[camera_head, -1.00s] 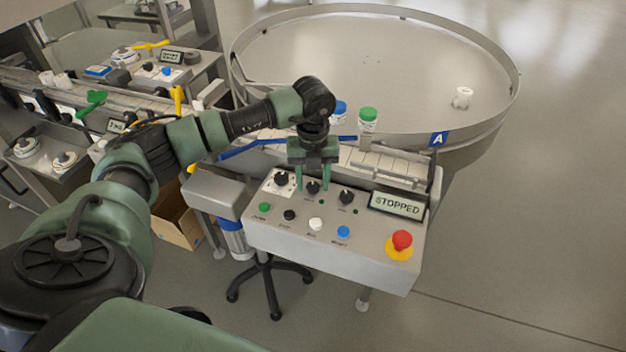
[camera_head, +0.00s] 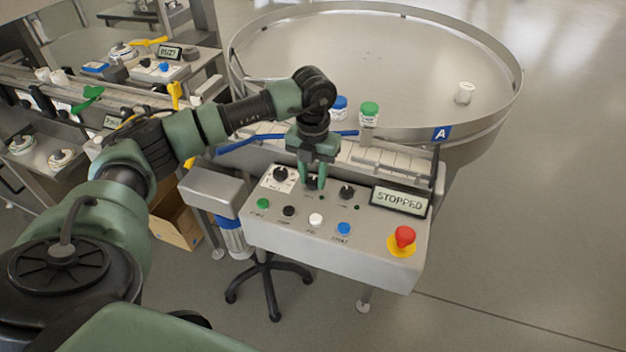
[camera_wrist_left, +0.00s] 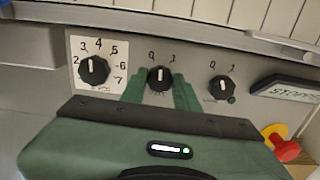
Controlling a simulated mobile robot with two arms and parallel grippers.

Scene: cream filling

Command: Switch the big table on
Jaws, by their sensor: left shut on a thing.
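The big round table (camera_head: 400,35) with a raised rim and a blue A label is at the top of the head view. The grey control panel (camera_head: 270,228) in front has three black knobs along its top row. My left gripper (camera_head: 313,186) is shut on the middle knob, its fingers on either side. In the left wrist view the middle knob (camera_wrist_left: 159,79) sits between the fingers (camera_wrist_left: 160,92), under the marks 0 and 1. Its pointer looks roughly upright; I cannot tell which mark it is on. The display (camera_head: 400,199) reads STOPPED. My right gripper is not in view.
The right knob (camera_head: 346,192) and numbered left knob (camera_head: 280,174) flank the held knob closely. Below are several push buttons and a red emergency stop (camera_head: 404,236). Blue-capped (camera_head: 339,107) and green-capped jars (camera_head: 369,113) stand behind; a white jar (camera_head: 465,92) is on the table.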

